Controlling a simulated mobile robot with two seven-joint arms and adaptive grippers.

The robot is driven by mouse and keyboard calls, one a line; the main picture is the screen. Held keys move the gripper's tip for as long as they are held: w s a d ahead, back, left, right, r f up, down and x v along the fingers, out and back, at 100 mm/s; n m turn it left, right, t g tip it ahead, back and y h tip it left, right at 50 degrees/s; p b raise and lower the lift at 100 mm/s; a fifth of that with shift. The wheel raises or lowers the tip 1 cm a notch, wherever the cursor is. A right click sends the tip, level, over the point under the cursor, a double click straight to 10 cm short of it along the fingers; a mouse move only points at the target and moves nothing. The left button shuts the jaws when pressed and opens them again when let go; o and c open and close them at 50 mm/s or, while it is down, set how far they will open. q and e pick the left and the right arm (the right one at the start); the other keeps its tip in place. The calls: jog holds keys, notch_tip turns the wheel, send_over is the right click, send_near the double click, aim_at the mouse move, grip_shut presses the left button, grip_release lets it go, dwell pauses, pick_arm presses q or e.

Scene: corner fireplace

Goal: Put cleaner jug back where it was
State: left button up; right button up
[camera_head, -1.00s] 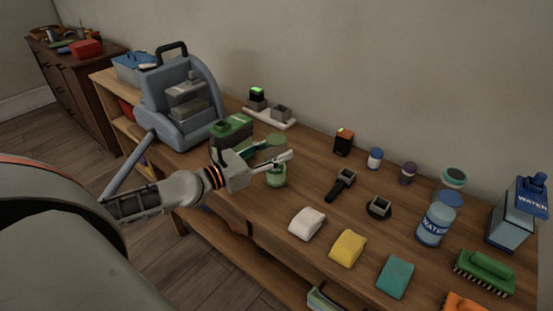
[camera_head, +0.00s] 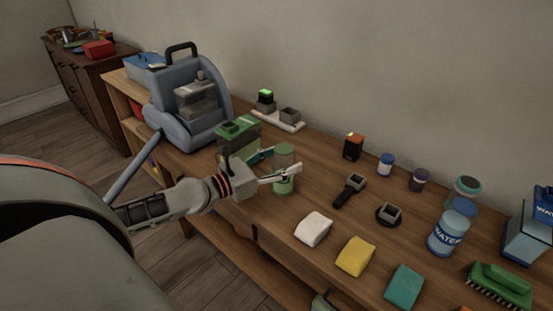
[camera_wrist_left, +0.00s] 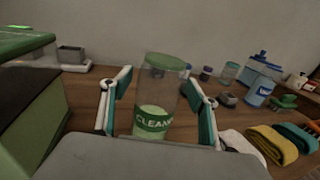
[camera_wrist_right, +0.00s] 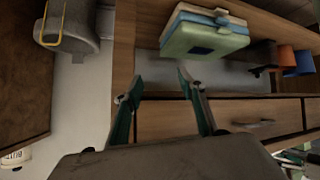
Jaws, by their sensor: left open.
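The cleaner jug (camera_head: 284,158), clear with a green lid and some pale green contents, stands upright on the wooden bench. In the left wrist view the jug (camera_wrist_left: 153,124) shows its green "CLEAN…" label between the fingers. My left gripper (camera_head: 285,163) is open, with one finger on either side of the jug; contact cannot be told. My right gripper (camera_wrist_right: 160,77) is open and empty, in front of the bench's shelf and drawers; it is not visible in the head view.
A white charging tray (camera_head: 277,119) lies near the wall. White (camera_head: 313,229), yellow (camera_head: 355,256) and teal cloths (camera_head: 404,286) lie along the front, with water bottles (camera_head: 448,236) to the right.

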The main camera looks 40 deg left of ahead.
pick_arm(q)
jog(key=shift+r, duration=0.35)
jog(key=b+v, duration=0.1)
jog(key=v, duration=0.1)
jog(key=f+v, duration=0.1)
jog(key=v, duration=0.2)
jog(key=shift+b, duration=0.35)
jog(key=b, duration=0.2)
send_near(274, 164)
jog(key=shift+w+r, duration=0.3)
jog(key=shift+w, duration=0.1)
pick_arm(e)
jog(key=shift+w+f, duration=0.35)
jog(key=shift+f, duration=0.2)
jog(key=shift+s+a+f, duration=0.15)
jog(key=shift+s+f, duration=0.05)
jog(key=shift+s, duration=0.25)
